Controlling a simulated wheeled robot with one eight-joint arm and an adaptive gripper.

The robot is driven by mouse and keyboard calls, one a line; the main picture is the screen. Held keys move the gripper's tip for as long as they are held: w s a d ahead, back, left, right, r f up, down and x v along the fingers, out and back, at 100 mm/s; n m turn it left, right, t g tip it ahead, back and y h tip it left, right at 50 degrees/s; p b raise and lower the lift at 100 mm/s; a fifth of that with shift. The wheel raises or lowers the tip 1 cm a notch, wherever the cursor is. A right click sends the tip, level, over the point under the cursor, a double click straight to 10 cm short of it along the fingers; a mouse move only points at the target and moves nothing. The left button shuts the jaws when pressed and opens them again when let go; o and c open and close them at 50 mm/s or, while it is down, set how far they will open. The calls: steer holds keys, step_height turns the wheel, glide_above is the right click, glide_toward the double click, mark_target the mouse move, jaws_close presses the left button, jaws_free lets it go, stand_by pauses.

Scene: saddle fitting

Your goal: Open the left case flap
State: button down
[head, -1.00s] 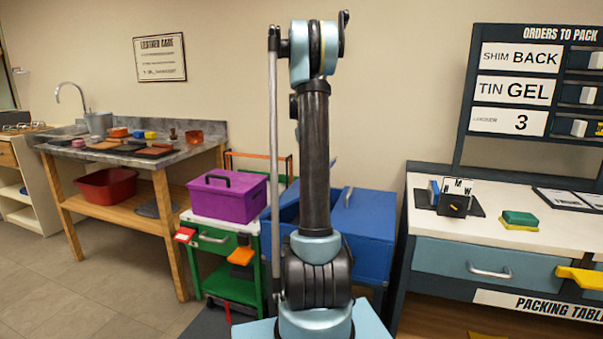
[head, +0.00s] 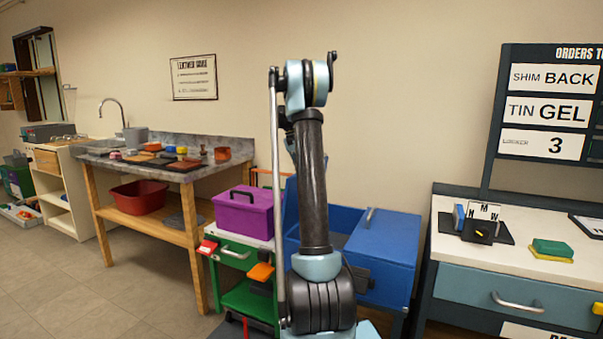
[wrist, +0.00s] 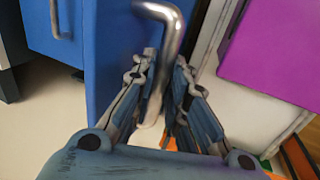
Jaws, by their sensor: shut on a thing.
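The blue case (head: 386,250) stands behind my arm in the head view, with a silver handle on its right top. Its left part is partly hidden by my arm; a recessed blue interior shows there, with a blue panel (head: 291,208) standing at the left edge. In the wrist view, a blue panel (wrist: 110,65), which looks like the left flap, stands close beside my fingers. My gripper (wrist: 166,64) is shut on the bent silver handle (wrist: 165,18) of this panel. The gripper is hidden in the head view.
A purple box (head: 243,212) sits on a green-framed cart (head: 248,298) just left of the case; it is also close in the wrist view (wrist: 275,50). The packing table (head: 520,285) stands to the right. A workbench (head: 150,217) stands at the left, with open floor before it.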

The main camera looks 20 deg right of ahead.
steer(key=shift+w+a+f, duration=0.1)
steer(key=shift+w+a, duration=0.1)
steer(key=shift+w, duration=0.05)
stand_by(0.3)
steer(key=c, duration=1.6)
jaws_free()
steer(key=shift+o, duration=0.2)
steer(key=v, duration=1.2)
steer(key=shift+w, duration=0.15)
steer(key=shift+a+f, duration=0.1)
steer(key=shift+a, duration=0.05)
